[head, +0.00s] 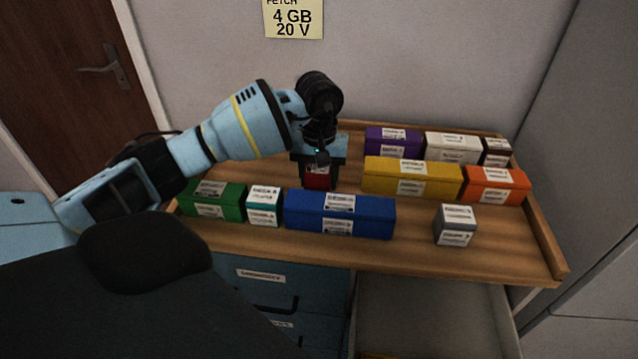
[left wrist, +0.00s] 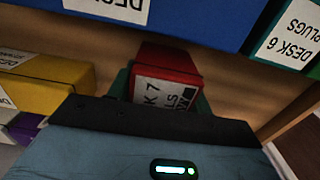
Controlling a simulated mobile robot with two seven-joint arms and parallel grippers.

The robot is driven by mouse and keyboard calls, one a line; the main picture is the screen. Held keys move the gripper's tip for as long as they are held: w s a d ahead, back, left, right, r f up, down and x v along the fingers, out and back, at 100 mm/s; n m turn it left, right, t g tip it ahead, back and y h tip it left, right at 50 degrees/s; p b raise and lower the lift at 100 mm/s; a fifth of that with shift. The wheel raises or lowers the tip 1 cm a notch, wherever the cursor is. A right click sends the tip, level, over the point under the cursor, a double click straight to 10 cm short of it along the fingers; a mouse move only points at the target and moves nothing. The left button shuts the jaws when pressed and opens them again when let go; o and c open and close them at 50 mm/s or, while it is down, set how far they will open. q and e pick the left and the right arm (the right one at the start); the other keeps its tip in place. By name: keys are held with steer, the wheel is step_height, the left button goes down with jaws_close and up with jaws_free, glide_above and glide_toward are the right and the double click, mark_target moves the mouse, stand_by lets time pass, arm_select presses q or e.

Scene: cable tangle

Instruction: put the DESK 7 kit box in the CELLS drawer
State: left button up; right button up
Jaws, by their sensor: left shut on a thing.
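The DESK 7 kit box is small and red (head: 318,177); in the left wrist view (left wrist: 168,62) its white label partly reads "K 7" and "LLS". My left gripper (head: 319,162) points down over the table and is shut on this box. The gripper hides part of it, and I cannot tell whether it touches the tabletop. A drawer (head: 430,312) stands open below the table's front right; its front label is out of view, so I cannot tell whether it is CELLS. My right gripper is not in view.
The raised-edge table (head: 400,254) holds blue (head: 300,215), green (head: 219,200), teal-white (head: 264,205), yellow (head: 385,176), orange (head: 495,186), purple (head: 385,140), and grey (head: 455,226) boxes. Closed labelled drawers (head: 235,285) are front left. A grey cabinet (head: 595,200) stands right.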

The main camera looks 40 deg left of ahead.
arm_select(q)
steer(key=shift+f, duration=1.1)
steer(key=shift+f, duration=0.15)
steer(key=o, duration=1.2)
steer(key=shift+c, duration=0.2)
steer(key=shift+o, duration=0.3)
step_height(320, 180, up, 12)
steer(key=shift+r, duration=0.1)
